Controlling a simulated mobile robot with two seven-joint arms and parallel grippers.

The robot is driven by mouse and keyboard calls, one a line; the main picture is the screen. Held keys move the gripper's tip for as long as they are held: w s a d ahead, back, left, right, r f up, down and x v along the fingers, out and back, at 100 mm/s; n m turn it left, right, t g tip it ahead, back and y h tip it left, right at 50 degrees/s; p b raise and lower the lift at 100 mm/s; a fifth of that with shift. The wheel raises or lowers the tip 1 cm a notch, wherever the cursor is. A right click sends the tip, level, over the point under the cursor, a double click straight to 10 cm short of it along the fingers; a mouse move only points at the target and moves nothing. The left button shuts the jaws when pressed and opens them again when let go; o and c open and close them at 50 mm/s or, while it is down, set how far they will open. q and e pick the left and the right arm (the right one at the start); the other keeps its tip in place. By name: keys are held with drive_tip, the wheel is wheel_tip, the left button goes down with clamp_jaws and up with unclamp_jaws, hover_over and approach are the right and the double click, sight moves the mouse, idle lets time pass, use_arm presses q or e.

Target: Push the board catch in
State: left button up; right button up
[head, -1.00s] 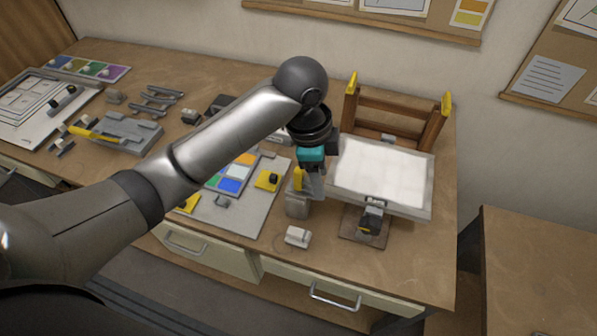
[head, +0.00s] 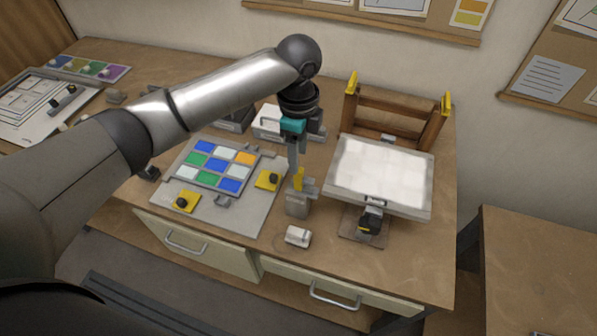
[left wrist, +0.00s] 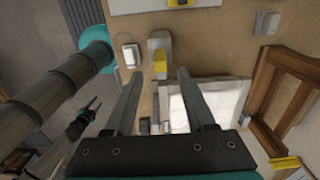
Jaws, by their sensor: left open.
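A grey board (head: 252,215) lies on the bench and bears a grid of coloured panes (head: 217,165). Two yellow pads with black knobs sit on it, one at its right (head: 267,180) and one at its front left (head: 186,201). A small grey fitting (head: 222,202) is at the grid's front edge. I cannot tell which part is the catch. My left gripper (head: 297,172) points down just right of the board, over a grey block (head: 297,205) with a yellow top. In the left wrist view my left gripper (left wrist: 160,75) is open and empty, with the yellow top (left wrist: 160,68) between its tips.
A tilted white light panel (head: 380,175) stands close to the right, with a wooden frame (head: 395,110) behind it. A small white object (head: 298,236) lies in front of the block. Bare bench shows near the front right edge.

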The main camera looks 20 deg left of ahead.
sight(298, 174)
use_arm(q)
wheel_tip(298, 174, down, 7)
drive_tip(key=shift+f, duration=0.15)
clamp_jaws()
idle(0.5)
idle(1.0)
